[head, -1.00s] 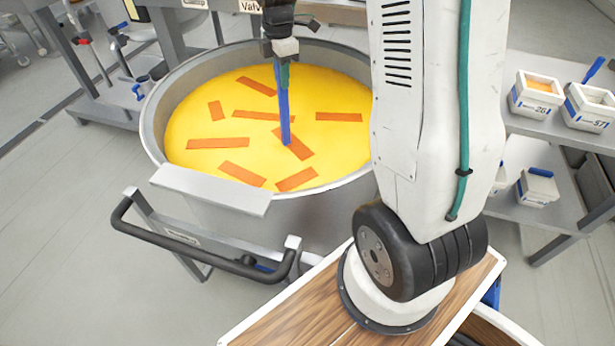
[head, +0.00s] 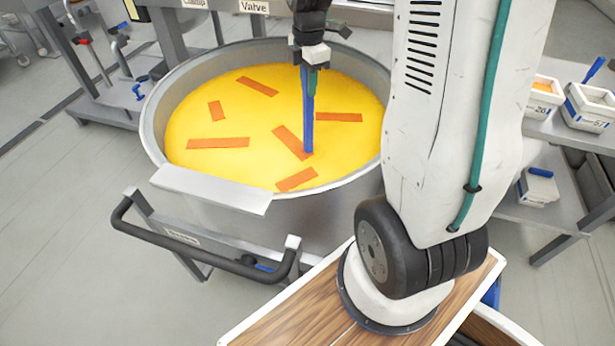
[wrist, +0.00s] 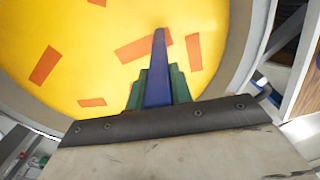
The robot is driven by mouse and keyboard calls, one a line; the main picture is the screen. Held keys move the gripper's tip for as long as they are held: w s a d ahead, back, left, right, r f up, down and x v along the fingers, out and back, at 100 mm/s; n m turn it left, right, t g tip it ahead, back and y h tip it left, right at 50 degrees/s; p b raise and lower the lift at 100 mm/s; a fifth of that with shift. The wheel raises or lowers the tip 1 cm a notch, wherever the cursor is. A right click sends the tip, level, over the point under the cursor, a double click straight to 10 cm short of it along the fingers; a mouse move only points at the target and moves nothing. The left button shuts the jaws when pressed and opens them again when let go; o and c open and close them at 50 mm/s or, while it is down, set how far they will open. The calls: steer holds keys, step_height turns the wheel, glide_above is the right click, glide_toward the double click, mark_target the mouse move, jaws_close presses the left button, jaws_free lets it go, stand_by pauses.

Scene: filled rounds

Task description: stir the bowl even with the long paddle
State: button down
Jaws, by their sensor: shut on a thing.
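A large round metal bowl (head: 154,115) holds yellow filling (head: 235,115) with several flat orange-brown strips on it, such as one strip (head: 217,142) at the left. My gripper (head: 311,66) is above the right part of the bowl, shut on a blue paddle (head: 308,115). The paddle points down, and its lower end meets the yellow surface beside a strip (head: 290,143). How deep it dips cannot be told. In the wrist view the blue paddle (wrist: 158,80) stands between the green fingers, with strips around it on the yellow.
A black handle bar (head: 200,252) and a flat metal plate (head: 210,188) are at the bowl's front. White tubs (head: 590,107) stand on a metal shelf at the right. A metal bench with pipes (head: 115,60) stands at the back left. Open floor lies at the left.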

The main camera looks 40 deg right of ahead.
steer(key=s+d, duration=0.5)
steer(key=s, duration=0.3)
steer(key=w, duration=1.2)
steer(key=w+a, duration=0.4)
steer(key=a, duration=0.6)
steer(key=s+d, duration=0.5)
steer(key=s, duration=0.3)
